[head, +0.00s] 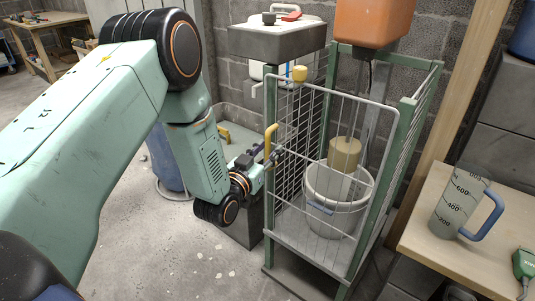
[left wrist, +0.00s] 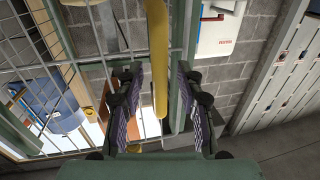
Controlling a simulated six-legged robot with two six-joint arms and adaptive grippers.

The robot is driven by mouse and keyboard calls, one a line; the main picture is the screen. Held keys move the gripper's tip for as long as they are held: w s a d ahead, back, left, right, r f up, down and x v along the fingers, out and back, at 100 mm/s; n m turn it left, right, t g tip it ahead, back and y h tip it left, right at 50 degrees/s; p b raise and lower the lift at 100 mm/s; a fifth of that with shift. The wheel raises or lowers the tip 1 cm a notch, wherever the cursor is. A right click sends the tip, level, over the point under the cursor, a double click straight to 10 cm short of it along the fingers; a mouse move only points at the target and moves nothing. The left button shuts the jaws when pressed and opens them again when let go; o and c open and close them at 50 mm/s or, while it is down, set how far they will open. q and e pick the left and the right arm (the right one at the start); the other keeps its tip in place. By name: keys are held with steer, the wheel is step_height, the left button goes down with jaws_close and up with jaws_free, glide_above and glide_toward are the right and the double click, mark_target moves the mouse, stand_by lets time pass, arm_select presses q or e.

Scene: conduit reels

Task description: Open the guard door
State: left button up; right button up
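The guard door (head: 335,112) is a pale-framed wire mesh panel across the front of a green cage (head: 376,205); it looks closed. A yellow handle (head: 271,140) stands upright at its left edge. My left gripper (head: 276,156) is at the handle's lower part. In the left wrist view, the yellow handle (left wrist: 159,60) runs between the two fingers of my left gripper (left wrist: 160,92). The fingers are apart, with a gap on both sides of the handle. My right gripper is not in view.
Inside the cage a white bucket (head: 336,200) stands under a tan cylinder (head: 344,153). An orange container (head: 373,20) sits above the cage. At right a wooden bench (head: 425,235) holds a measuring jug (head: 461,203). A grey sink (head: 275,40) stands behind.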

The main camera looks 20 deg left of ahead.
arm_select(q)
steer(key=shift+w, duration=0.25)
steer(key=shift+c, duration=0.2)
jaws_close()
stand_by(0.6)
